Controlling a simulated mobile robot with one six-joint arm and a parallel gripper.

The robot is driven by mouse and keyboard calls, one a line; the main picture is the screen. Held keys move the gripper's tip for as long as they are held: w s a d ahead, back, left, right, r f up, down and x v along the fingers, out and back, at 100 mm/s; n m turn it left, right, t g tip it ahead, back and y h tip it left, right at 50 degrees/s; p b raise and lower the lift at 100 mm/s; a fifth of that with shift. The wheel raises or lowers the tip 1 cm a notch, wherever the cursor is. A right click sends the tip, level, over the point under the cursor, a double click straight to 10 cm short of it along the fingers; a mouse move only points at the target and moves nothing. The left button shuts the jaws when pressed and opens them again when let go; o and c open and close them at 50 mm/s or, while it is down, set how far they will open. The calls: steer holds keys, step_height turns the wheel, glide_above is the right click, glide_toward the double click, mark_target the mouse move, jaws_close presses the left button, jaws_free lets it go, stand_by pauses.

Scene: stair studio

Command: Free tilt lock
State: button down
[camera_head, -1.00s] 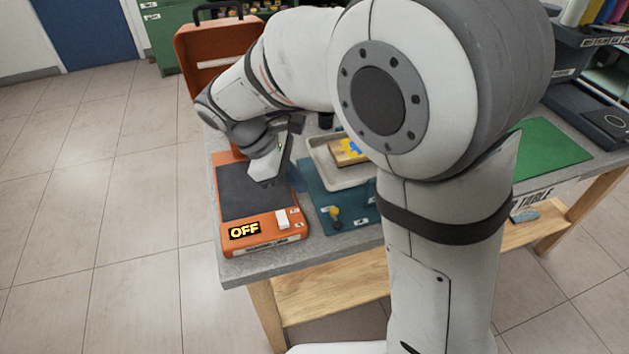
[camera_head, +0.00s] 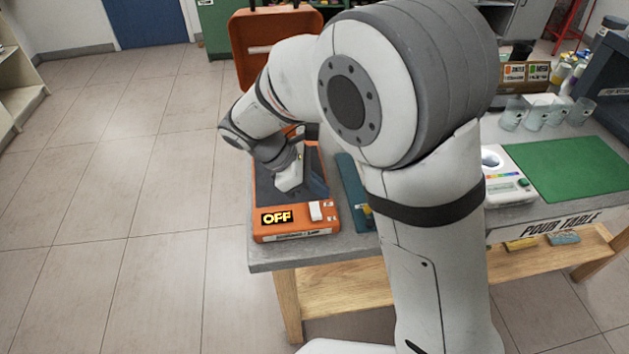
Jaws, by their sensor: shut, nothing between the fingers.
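An orange device (camera_head: 292,237) sits on the near left corner of the table. My gripper (camera_head: 291,182) is shut and empty, pointing down over the dark top. Whether it touches the surface cannot be told. I cannot make out a tilt lock; my arm and gripper cover part of the device.
A teal mat (camera_head: 351,190) lies right of the device, mostly hidden behind my arm. Further right are a white instrument (camera_head: 508,187), a green mat (camera_head: 575,170) and several clear cups (camera_head: 513,113). Open tiled floor (camera_head: 140,200) lies to the left.

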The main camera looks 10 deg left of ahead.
mark_target(335, 209)
steer(key=x, duration=0.5)
steer(key=shift+d+f, duration=0.3)
steer(key=shift+w+d+f, duration=0.1)
steer(key=shift+d+f, duration=0.05)
steer(key=shift+d, duration=0.75)
steer(key=shift+w+d+f, duration=0.15)
steer(key=shift+d, duration=0.8)
